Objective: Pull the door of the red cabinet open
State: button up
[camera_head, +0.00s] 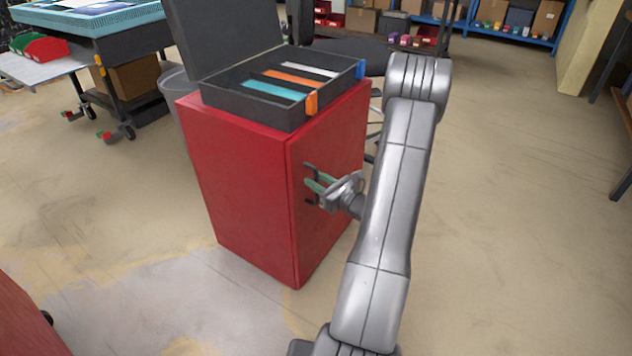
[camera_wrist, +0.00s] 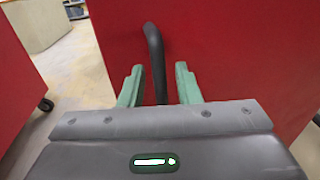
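The red cabinet (camera_head: 240,190) stands on the floor in the middle of the head view, with its door (camera_head: 325,215) on the right-hand face. The door also fills much of the wrist view (camera_wrist: 230,50). A dark bar handle (camera_wrist: 153,50) sits on the door. My gripper (camera_head: 312,184) is at the handle, its green fingers pointing at the door. In the wrist view my gripper (camera_wrist: 158,88) is open, with one finger on each side of the handle and gaps between. The door looks shut. The lower part of the handle is hidden behind my gripper in the wrist view.
An open black case (camera_head: 265,90) with coloured strips lies on top of the cabinet. A bin (camera_head: 172,90) and a wheeled table (camera_head: 95,25) stand behind left. Another red cabinet (camera_head: 25,325) is at the lower left. The floor to the right is clear.

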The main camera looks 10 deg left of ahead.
jog(key=shift+w+a, duration=0.25)
jog(key=shift+a, duration=0.15)
jog(key=shift+c, duration=0.2)
grip_shut()
jog(key=shift+d, duration=0.1)
